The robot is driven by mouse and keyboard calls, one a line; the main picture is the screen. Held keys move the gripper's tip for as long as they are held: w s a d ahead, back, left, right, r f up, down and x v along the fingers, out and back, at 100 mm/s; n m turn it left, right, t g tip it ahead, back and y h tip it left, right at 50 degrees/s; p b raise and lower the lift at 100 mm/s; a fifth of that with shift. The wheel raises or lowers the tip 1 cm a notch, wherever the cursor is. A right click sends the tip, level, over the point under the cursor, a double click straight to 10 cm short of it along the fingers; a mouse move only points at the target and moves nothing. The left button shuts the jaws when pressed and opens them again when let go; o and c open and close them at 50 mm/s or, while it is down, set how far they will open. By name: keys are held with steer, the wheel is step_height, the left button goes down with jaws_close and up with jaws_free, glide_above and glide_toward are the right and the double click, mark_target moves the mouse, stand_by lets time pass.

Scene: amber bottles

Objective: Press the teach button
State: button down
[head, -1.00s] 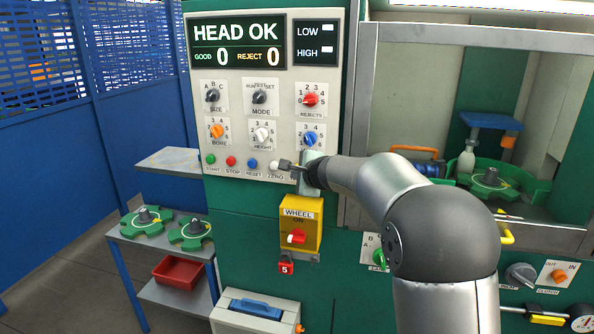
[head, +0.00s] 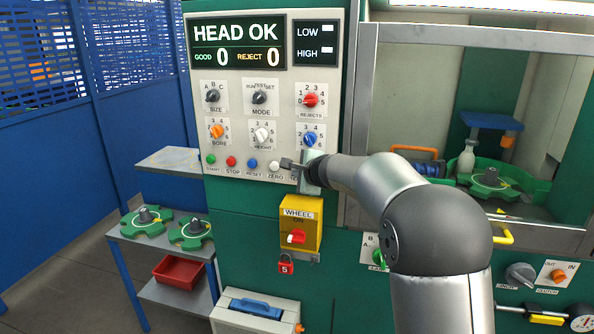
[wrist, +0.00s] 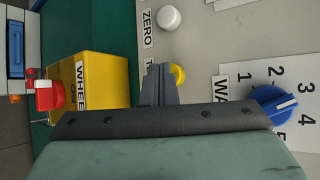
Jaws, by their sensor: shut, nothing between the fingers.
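The teach button is a yellow round button (wrist: 178,75) in the wrist view, beside a label whose visible part starts with T. In the head view my gripper hides it. My gripper (wrist: 161,70) is shut and empty, its fingertips just beside the yellow button. I cannot tell whether they touch it. In the head view my gripper (head: 287,163) points at the panel's bottom row, just right of the white ZERO button (head: 274,166).
The white ZERO button also shows in the wrist view (wrist: 168,18). The blue knob (wrist: 276,104) and yellow WHEEL box (wrist: 100,82) flank my gripper. Green START (head: 211,159), red STOP (head: 231,161) and blue RESET (head: 252,163) buttons line the row.

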steer(key=shift+w, duration=0.2)
steer(key=shift+s, duration=0.1)
stand_by(0.4)
steer(key=shift+s+a+b, duration=0.1)
steer(key=shift+s+b, duration=0.45)
steer(key=shift+s, duration=0.2)
steer(key=shift+s, duration=0.1)
steer(key=s+b, duration=0.1)
steer(key=s, duration=0.1)
steer(key=s+a+b, duration=0.1)
steer(key=s, duration=0.1)
steer(key=shift+s, duration=0.35)
